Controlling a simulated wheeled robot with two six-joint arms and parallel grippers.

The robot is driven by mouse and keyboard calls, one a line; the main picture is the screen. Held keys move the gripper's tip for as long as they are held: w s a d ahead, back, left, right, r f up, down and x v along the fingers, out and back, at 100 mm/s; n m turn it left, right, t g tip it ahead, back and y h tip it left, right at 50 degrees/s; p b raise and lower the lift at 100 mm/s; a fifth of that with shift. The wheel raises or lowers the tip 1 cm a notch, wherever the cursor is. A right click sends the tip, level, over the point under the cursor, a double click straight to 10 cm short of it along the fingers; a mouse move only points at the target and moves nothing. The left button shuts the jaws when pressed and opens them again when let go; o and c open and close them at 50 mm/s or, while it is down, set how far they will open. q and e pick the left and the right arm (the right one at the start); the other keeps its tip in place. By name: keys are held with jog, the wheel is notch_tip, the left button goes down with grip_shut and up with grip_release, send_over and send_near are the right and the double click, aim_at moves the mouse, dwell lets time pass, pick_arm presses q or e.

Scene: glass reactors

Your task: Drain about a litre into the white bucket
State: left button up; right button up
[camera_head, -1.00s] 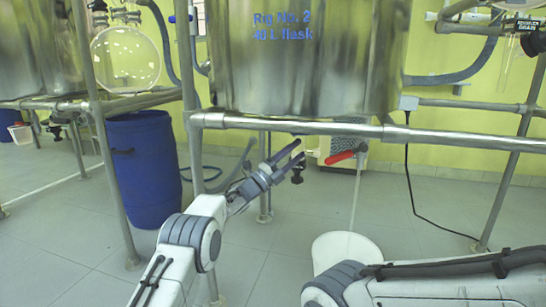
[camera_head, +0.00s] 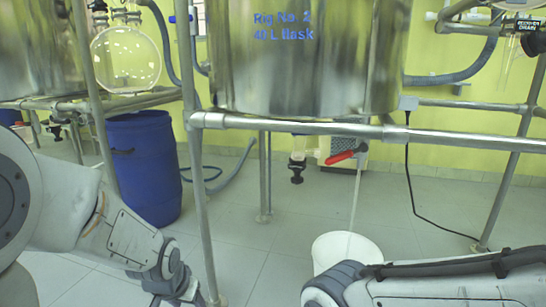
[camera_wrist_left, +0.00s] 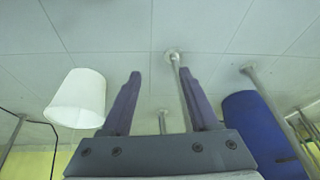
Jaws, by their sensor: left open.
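The white bucket (camera_head: 328,252) stands on the floor below the drain outlet, partly hidden by my right arm. A thin pale stream (camera_head: 354,200) runs from the outlet into it. The drain valve's red lever (camera_head: 341,157) points left and slightly down. The bucket also shows in the left wrist view (camera_wrist_left: 77,100); the liquid level inside it is not visible. My left gripper (camera_wrist_left: 160,74) is open and empty, apart from the bucket and the valve. In the head view my left arm's end is low at the left. My right gripper is out of sight.
A steel vessel marked Rig No. 2 (camera_head: 300,70) sits above a horizontal rail (camera_head: 290,125). A black-knobbed fitting (camera_head: 297,170) hangs left of the lever. A blue drum (camera_head: 143,170) stands behind a frame post (camera_head: 200,200). A black cable (camera_head: 410,185) hangs at right.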

pick_arm(q)
jog(key=s+f+n+g, duration=0.2)
jog(key=s, duration=0.6)
jog(key=s+d+r+m+g+p, duration=0.1)
jog(key=s+d+r+m+p, duration=0.3)
jog(key=r+p, duration=0.4)
jog(key=s+d+r+m+h+p, duration=0.1)
jog(key=s+d+r+p, duration=0.35)
jog(key=r, duration=0.45)
jog(key=s+d+r+m+g+p, duration=0.1)
jog(key=s+d+r+m+p, duration=0.3)
jog(key=r+p, duration=0.4)
notch_tip(320, 180, up, 38)
jog(key=d+n+p, duration=0.1)
jog(key=p, duration=3.5)
jog(key=shift+r, duration=0.2)
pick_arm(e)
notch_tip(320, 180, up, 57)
